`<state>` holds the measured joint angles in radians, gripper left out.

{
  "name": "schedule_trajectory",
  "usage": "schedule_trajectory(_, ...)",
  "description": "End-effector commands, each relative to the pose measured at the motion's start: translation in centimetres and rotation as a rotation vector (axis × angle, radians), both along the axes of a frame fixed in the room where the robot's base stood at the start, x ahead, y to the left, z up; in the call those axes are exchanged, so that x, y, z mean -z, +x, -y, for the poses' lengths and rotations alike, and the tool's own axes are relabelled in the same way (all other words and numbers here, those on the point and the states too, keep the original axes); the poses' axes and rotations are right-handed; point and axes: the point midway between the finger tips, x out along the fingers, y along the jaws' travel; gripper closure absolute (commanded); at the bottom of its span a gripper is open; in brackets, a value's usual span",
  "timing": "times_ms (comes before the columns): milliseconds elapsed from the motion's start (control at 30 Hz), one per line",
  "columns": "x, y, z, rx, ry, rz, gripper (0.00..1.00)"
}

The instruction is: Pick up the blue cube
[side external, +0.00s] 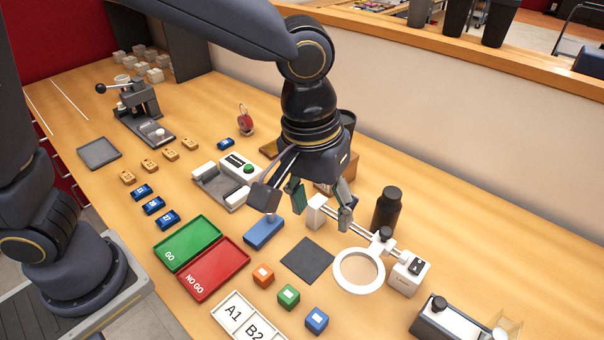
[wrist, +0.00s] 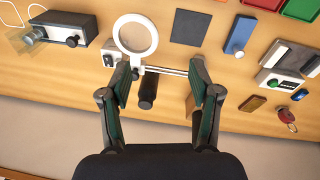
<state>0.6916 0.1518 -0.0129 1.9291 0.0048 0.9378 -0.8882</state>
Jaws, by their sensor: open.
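The blue cube (side external: 317,320) sits on the wooden table near the front, with a pale mark on its top. A green cube (side external: 288,296) and an orange cube (side external: 263,275) stand in a row with it, farther back to the left. My gripper (side external: 320,208) is open and empty, above the table near the magnifier stand, behind and above the cubes. In the wrist view my gripper (wrist: 161,78) shows its two fingers spread wide with nothing between them. The cubes do not show in the wrist view.
The ring magnifier (side external: 359,271) and black bottle (side external: 387,211) stand right of my gripper. A dark square mat (side external: 307,260), a blue block (side external: 263,232), red tray (side external: 215,268), green tray (side external: 188,243) and labelled white tray (side external: 222,311) lie around the cubes.

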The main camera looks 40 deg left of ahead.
Motion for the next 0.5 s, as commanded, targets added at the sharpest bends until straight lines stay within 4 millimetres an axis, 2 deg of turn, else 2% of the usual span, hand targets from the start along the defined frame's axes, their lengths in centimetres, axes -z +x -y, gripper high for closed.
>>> schedule_trajectory(33, 1.8, -1.1, 2.0, 0.061, 0.029, -0.032, 0.38)
schedule_trajectory(133, 4.2, -3.2, 4.1, 0.141, 0.071, -0.075, 0.38)
schedule_trajectory(200, 5.1, -4.2, 4.7, 0.171, 0.088, -0.089, 0.38)
schedule_trajectory(333, 6.5, -4.6, 4.9, 0.183, 0.091, -0.091, 0.38)
schedule_trajectory(500, 10.5, -4.6, 4.8, 0.183, 0.092, -0.093, 0.38)
